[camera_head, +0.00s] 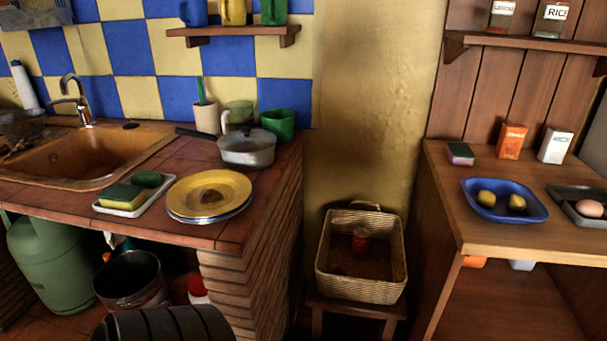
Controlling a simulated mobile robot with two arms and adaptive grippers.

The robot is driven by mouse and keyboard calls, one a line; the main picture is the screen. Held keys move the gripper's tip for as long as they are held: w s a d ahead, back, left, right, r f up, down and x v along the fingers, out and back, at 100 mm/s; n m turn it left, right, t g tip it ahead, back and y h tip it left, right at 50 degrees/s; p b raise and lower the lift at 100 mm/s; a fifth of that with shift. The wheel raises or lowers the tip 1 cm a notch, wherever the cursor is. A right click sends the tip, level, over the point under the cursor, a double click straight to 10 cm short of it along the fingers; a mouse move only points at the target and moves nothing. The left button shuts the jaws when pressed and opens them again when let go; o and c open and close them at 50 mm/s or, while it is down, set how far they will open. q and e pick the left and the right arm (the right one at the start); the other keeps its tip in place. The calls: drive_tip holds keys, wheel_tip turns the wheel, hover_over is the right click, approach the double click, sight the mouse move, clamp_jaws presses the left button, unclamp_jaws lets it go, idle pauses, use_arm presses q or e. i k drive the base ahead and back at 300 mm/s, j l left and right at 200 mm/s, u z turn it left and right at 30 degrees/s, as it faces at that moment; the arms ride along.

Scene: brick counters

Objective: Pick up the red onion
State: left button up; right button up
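I cannot make out a clear red onion. A pinkish round item (590,208) sits in a dark tray (566,191) at the right edge of the right wooden counter; I cannot tell whether it is an onion or an egg. A red can-like item (361,240) stands in the wicker basket (360,289) in the middle, and the dark basket floor is hard to read.
The basket rests on a low wooden stool (354,307) between the two counters. A blue dish (505,213) with two yellowish items is on the right counter (465,192). The left counter holds stacked plates (208,194), a pot (247,152) and a sink (85,158).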

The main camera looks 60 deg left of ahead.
sight(340, 271)
drive_tip(key=u, duration=1.5)
